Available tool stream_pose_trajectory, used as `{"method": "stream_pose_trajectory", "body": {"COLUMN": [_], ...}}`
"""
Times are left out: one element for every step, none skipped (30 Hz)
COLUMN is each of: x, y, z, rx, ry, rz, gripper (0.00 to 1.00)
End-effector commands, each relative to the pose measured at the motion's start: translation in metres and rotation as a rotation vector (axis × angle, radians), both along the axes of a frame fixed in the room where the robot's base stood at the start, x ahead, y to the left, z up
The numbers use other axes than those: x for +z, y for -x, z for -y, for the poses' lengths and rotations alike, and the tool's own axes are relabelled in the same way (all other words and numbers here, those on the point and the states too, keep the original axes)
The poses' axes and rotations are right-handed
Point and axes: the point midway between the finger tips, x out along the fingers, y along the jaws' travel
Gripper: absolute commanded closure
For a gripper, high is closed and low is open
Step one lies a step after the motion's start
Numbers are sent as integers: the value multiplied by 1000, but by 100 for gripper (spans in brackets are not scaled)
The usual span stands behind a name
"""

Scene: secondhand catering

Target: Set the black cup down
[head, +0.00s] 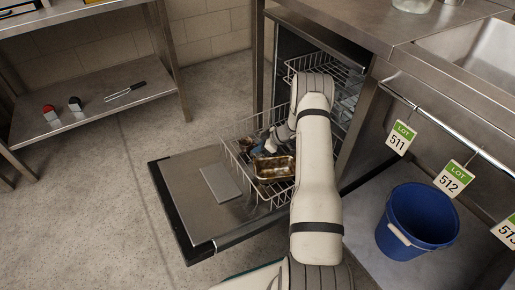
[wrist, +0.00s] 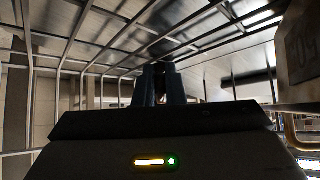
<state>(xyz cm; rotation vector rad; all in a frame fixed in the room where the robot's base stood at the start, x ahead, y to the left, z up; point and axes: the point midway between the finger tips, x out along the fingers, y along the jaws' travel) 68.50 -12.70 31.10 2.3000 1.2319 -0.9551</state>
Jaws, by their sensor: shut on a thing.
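My gripper (head: 258,150) is low inside the dishwasher's pulled-out lower rack (head: 228,152), at its left part. In the wrist view its two fingers (wrist: 160,84) are shut on a small dark thing, which I take for the black cup (wrist: 160,69). Only a little of the cup shows between the fingertips, and its shape is hard to make out. I cannot tell whether it touches the rack floor. My own arm hides part of the rack in the head view.
A brown, glassy dish (head: 274,168) lies in the rack close to my gripper. The dishwasher door (head: 185,200) is open. A blue bucket (head: 418,218) stands at right, below hanging lot tags. A steel shelf (head: 95,105) at left holds timers and a fork-like utensil.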

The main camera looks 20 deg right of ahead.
Motion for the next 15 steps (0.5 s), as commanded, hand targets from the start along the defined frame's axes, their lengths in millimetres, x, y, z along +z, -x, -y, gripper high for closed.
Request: {"method": "stream_pose_trajectory", "body": {"x": [0, 0, 0, 0, 0, 0, 0, 0, 0, 0, 0, 0, 0, 0, 0], "y": [0, 0, 0, 0, 0, 0, 0, 0, 0, 0, 0, 0, 0, 0, 0], "z": [0, 0, 0, 0, 0, 0, 0, 0, 1, 1, 1, 1, 1, 1, 1], "rx": [0, 0, 0, 0, 0, 0, 0, -1, -1, -1, -1, -1, -1, -1, -1], "ry": [0, 0, 0, 0, 0, 0, 0, 0, 0, 0, 0, 0, 0, 0, 0], "rz": [0, 0, 0, 0, 0, 0, 0, 1, 1, 0, 0, 0, 0, 0, 0], "gripper": [88, 85, 82, 79, 77, 74, 71, 69, 68, 68, 68, 68, 68, 68, 68]}}
